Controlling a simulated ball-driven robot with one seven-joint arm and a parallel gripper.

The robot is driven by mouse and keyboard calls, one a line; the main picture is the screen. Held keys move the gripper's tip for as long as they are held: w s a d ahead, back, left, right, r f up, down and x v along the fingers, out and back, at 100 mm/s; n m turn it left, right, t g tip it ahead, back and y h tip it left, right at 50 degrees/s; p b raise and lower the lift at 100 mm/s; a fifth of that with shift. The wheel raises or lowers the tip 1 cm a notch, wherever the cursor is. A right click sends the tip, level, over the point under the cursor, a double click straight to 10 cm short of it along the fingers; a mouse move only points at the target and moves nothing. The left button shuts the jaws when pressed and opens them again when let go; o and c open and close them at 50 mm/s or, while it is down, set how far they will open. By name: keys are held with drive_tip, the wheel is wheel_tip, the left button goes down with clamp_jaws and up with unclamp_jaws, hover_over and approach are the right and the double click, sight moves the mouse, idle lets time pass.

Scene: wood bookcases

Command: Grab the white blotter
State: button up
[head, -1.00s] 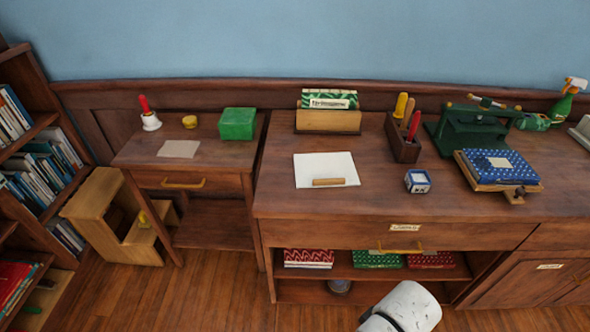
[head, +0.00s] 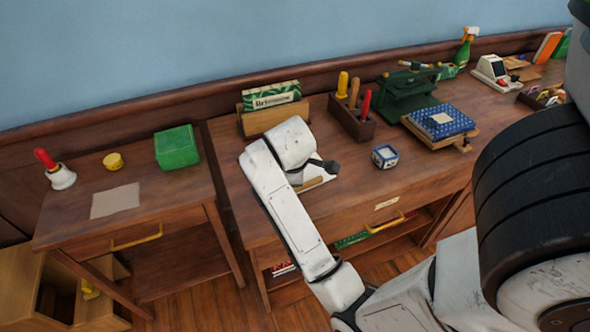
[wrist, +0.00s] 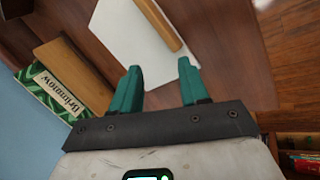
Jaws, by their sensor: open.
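The white blotter, a white flat sheet (wrist: 115,30), lies on the desk top with a wooden bar (wrist: 158,24) along one part of it. In the head view my arm covers most of the sheet; the wooden bar (head: 312,184) shows beside my wrist. My gripper (wrist: 160,68) is open, with teal fingers apart and nothing between them. In the wrist view its fingertips overlap the near part of the sheet. The gap in height between the fingers and the sheet cannot be told.
A card box (head: 272,107) stands behind my wrist. A small table on the left holds a bell (head: 60,175), a green box (head: 177,147) and a beige sheet (head: 115,200).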

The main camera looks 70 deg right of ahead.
drive_tip(key=s+d+r+n+g, duration=0.1)
drive_tip(key=s+d+r, duration=0.1)
drive_tip(key=d+r, duration=0.3)
drive_tip(key=n+y+p, duration=0.2)
drive_tip(key=n+y, duration=0.3)
hover_over(315, 179)
drive_tip(key=f, duration=0.6)
drive_tip(key=shift+s+a+f, duration=0.15)
drive_tip(key=shift+s+a, duration=0.05)
drive_tip(key=shift+w+d+f, duration=0.1)
drive_tip(key=shift+d+f, duration=0.05)
drive_tip(key=shift+f, duration=1.25)
drive_tip(key=shift+w+d+f, duration=0.1)
drive_tip(key=shift+f, duration=1.3)
clamp_jaws()
